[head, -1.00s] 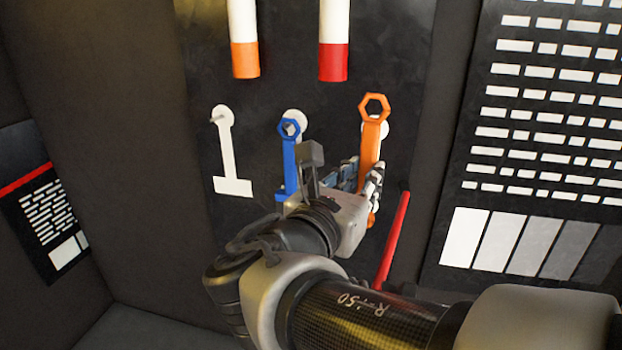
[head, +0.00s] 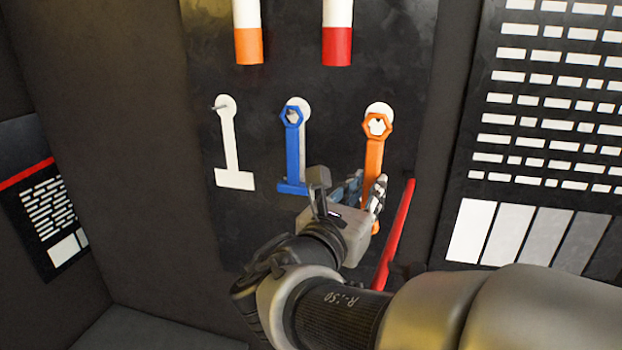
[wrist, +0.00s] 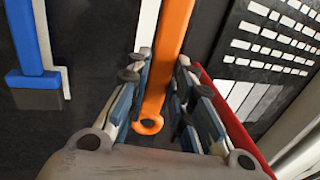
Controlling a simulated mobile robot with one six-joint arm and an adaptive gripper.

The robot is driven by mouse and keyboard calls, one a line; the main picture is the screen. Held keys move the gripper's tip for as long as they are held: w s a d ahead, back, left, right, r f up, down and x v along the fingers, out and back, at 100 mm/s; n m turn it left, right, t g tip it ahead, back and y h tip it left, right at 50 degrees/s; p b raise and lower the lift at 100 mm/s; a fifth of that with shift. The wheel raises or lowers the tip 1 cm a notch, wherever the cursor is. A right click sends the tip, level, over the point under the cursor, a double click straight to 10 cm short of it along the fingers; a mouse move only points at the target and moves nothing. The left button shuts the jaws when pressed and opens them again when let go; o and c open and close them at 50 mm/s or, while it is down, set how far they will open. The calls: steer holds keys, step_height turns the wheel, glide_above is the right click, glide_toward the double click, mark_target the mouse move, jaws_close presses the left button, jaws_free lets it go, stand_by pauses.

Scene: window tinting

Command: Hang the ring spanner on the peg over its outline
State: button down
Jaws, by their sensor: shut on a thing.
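The orange ring spanner (head: 373,158) is upright in front of the black board, with its six-sided ring at the top. My gripper (head: 362,192) is shut on its lower shaft. The wrist view also shows the spanner (wrist: 168,50) between the fingers of my gripper (wrist: 163,85), its small lower eye near the palm. The spanner covers most of its white outline (head: 380,106), whose round top shows above and inside the ring. A small dark mark, perhaps the peg, shows inside the ring; I cannot tell whether the ring is around the peg.
A blue tool (head: 293,160) hangs on a peg to the left. Farther left is a bare white outline (head: 229,145) with a peg. A red bar (head: 398,225) stands close right of my gripper. Orange-ended (head: 249,45) and red-ended (head: 337,45) white tubes are above.

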steer(key=shift+w+d+f, duration=0.1)
steer(key=shift+w+d, duration=0.25)
steer(key=shift+w, duration=0.6)
steer(key=shift+w+d+f, duration=0.1)
steer(key=shift+w+d, duration=0.2)
steer(key=shift+w, duration=0.7)
steer(key=shift+w+d+f, duration=0.1)
steer(key=shift+w+d, duration=0.25)
steer(key=shift+w, duration=0.6)
steer(key=shift+w+d+f+b, duration=0.15)
steer(key=shift+w+f+b, duration=0.2)
steer(key=shift+w+b, duration=0.25)
steer(key=shift+s, duration=0.1)
steer(key=c, duration=1.3)
jaws_free()
